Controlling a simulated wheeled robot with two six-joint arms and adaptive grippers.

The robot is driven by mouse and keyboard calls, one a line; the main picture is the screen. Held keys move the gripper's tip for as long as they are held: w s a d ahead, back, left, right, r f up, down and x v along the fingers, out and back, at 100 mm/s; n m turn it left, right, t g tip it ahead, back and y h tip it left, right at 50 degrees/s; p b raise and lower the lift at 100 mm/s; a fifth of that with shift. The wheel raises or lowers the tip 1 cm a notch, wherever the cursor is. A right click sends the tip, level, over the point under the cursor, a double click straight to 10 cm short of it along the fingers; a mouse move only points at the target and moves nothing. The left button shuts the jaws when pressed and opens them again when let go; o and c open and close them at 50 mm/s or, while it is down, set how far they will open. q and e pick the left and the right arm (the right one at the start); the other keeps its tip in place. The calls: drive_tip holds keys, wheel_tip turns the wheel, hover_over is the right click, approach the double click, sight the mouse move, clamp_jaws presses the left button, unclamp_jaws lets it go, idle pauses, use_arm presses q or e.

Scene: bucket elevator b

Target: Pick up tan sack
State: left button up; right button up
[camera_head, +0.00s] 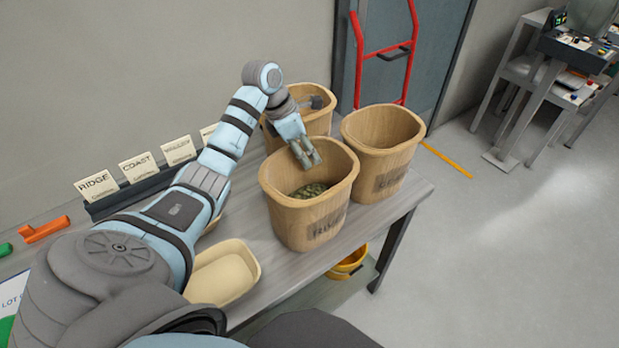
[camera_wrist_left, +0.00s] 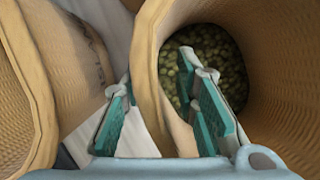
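I see no tan sack in either view. My left gripper (camera_head: 306,153) is at the far rim of the front tan bucket (camera_head: 296,219). In the left wrist view the gripper (camera_wrist_left: 165,105) is open, its two teal-padded fingers apart. The bucket's rim and wall (camera_wrist_left: 147,75) show between the fingers, with one finger over the inside and one outside. I cannot tell whether they touch the wall. Greenish-brown lumpy contents (camera_head: 309,190) lie in the bucket and also show in the left wrist view (camera_wrist_left: 225,60). My right gripper is not in view.
A second tan bucket (camera_head: 381,160) stands at the right, a third (camera_head: 318,122) behind. A shallow tan tray (camera_head: 222,274) lies on the grey table (camera_head: 262,250). Label cards (camera_head: 97,186) stand along the wall. A yellow bucket (camera_head: 347,265) is below. A red hand truck (camera_head: 358,60) stands behind.

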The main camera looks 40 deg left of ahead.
use_arm(q)
drive_tip(key=shift+w+f, duration=0.15)
clamp_jaws()
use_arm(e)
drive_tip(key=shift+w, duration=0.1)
